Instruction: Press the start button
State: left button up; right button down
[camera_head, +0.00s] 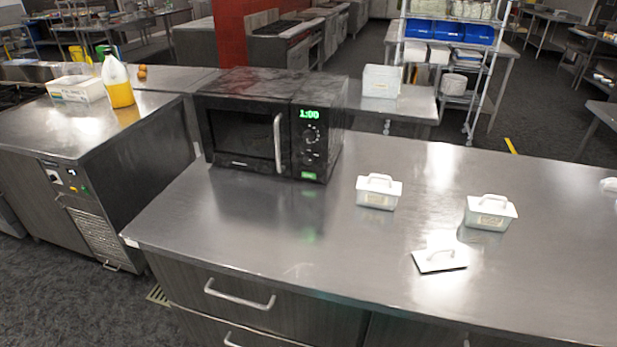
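A black microwave (245,136) stands on the steel counter at the left of the middle, its front facing me. Its door is shut and has a vertical silver handle (277,143). The control panel at the right of the door shows a green 1:00 display (309,114) with a dial and small buttons below. A lit green button (308,175) is at the bottom of the panel; its lettering is too small to read. Neither of my grippers shows in the head view.
A lidded container (378,196) and another (490,217) stand on the steel counter (300,237) to the right. A loose lid with a handle (440,261) lies nearer the front. The counter in front of the microwave is clear.

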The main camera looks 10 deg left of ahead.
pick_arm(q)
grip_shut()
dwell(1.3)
